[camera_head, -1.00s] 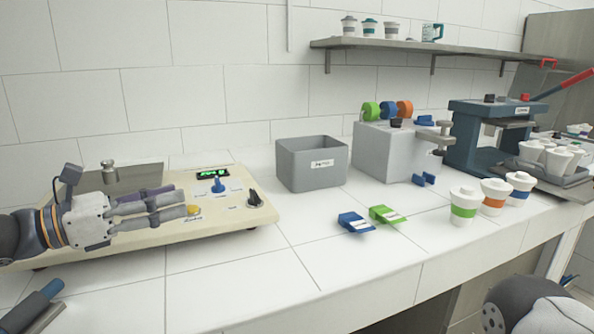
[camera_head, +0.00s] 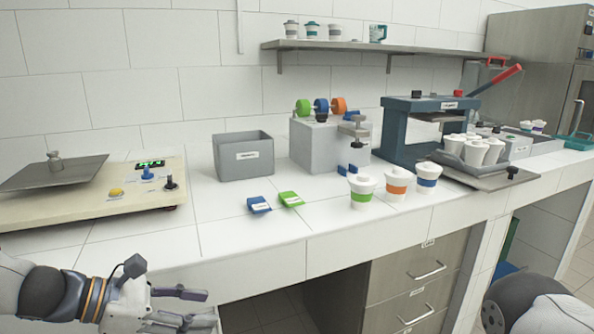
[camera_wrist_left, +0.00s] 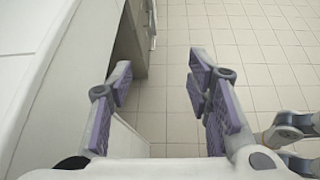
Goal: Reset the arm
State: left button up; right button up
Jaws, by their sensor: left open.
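My left arm comes in at the lower left of the head view. Its gripper (camera_head: 192,309) is in front of the counter's front edge and below the counter top. In the left wrist view the gripper (camera_wrist_left: 160,85) has its purple-padded fingers spread apart with only floor tiles between them, so it is open and empty. A rounded dark part of my right arm shows at the lower right of the head view; my right gripper is out of view.
The counter (camera_head: 320,220) holds a beige panel (camera_head: 90,206), a grey bin (camera_head: 244,160), blue (camera_head: 258,205) and green (camera_head: 290,199) packets, lidded cups (camera_head: 396,187) and a press (camera_head: 425,125). Drawers (camera_head: 418,275) are below. The floor (camera_wrist_left: 200,30) beside the counter is clear.

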pick_arm(q)
jog(key=s+a+f+m+g+y, duration=0.3)
jog(key=s+f+m+g+y, duration=0.5)
jog(key=s+f, duration=1.35)
jog(key=s+a+f+m+y+p, duration=0.1)
jog(key=s+a+m+y, duration=0.1)
jog(key=s+m, duration=1.2)
jog(key=s, duration=0.5)
jog(key=shift+a+y, duration=0.3)
jog(key=shift+y, duration=0.1)
